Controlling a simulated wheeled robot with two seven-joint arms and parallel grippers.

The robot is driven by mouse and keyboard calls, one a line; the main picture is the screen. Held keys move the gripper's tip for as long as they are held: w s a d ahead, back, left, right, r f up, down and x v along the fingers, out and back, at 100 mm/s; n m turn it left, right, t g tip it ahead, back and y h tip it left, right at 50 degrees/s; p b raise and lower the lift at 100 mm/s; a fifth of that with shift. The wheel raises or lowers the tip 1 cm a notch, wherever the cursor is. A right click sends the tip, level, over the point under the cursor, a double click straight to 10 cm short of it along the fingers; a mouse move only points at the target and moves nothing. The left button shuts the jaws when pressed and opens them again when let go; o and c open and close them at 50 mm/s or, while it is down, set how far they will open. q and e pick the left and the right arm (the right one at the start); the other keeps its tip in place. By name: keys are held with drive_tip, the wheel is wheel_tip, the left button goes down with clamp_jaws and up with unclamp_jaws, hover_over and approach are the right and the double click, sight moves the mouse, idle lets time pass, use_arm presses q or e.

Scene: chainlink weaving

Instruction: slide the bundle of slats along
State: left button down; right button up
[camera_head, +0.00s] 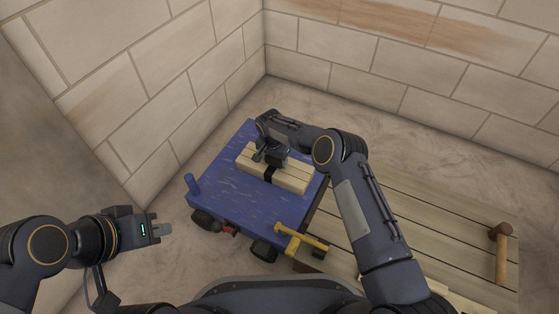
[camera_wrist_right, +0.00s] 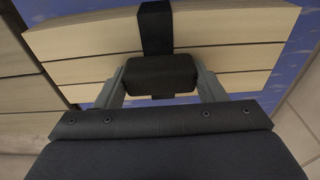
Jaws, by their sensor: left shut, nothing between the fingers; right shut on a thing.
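The bundle of slats (camera_head: 290,182) is a stack of pale wooden strips bound by a black band, lying on a blue worn cart top (camera_head: 222,200). My right gripper (camera_head: 268,155) is over the bundle's middle. In the right wrist view its fingers are shut on a dark block (camera_wrist_right: 160,76) on the band (camera_wrist_right: 155,28), with the pale slats (camera_wrist_right: 85,40) stretching to both sides. My left gripper (camera_head: 163,230) is shut and empty at the lower left, well away from the cart.
A slatted wooden bench (camera_head: 420,222) stands right of the cart, with a wooden mallet (camera_head: 501,250) on its right end. A yellow clamp-like tool (camera_head: 298,240) is at the cart's front corner. Tiled walls close off the back and left.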

drive_tip(key=shift+w+a+r, duration=0.1)
drive_tip(key=shift+w+a, duration=0.05)
drive_tip(key=shift+a, duration=0.2)
